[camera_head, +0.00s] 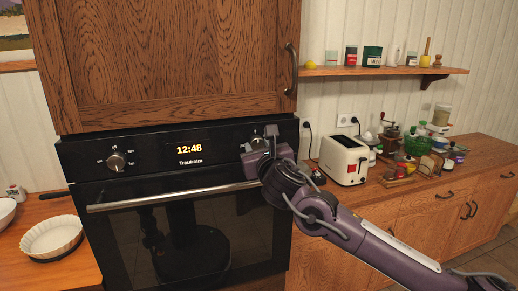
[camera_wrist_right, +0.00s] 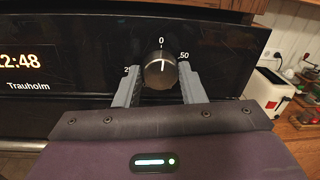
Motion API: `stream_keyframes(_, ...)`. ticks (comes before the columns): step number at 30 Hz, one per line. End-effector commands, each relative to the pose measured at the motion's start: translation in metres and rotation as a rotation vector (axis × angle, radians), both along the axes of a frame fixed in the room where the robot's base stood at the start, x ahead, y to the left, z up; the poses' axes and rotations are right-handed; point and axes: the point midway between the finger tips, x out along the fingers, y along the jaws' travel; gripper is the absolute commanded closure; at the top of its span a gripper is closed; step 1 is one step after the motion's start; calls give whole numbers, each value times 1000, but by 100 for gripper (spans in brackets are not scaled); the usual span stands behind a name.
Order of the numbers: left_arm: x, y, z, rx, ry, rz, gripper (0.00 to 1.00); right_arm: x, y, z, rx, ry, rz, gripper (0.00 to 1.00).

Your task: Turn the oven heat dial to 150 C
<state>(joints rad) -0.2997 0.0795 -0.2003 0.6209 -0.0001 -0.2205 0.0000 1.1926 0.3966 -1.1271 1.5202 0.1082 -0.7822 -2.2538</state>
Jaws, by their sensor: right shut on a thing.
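The oven heat dial (camera_wrist_right: 159,71) is a round dark knob with a light pointer line, seen in the right wrist view. The line points up, close to the 0 mark. Number marks show at its upper left and upper right, partly covered by the fingers. My right gripper (camera_wrist_right: 160,72) is shut on the dial, with one grey finger on each side. In the head view the right gripper (camera_head: 257,146) is at the right end of the oven panel (camera_head: 218,164) and hides most of the dial. My left gripper is not in view.
A second knob (camera_head: 116,161) is at the panel's left, beside the lit 12:48 display (camera_head: 189,149). The oven door handle (camera_head: 160,198) runs just below. A toaster (camera_head: 345,160) and several kitchen items stand on the right counter. A wooden cabinet (camera_head: 165,60) hangs above.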

Motion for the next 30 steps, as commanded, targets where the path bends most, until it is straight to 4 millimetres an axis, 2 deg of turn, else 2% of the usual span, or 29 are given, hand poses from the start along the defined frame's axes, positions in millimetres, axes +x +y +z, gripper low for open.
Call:
stream_keyframes(8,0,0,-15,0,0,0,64,0,-1,-3,153,49,-1,86)
stream_keyframes(18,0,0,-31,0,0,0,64,1,-1,-2,453,148,-1,86)
stream_keyframes(30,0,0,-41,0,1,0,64,1,-3,0,816,265,-2,86)
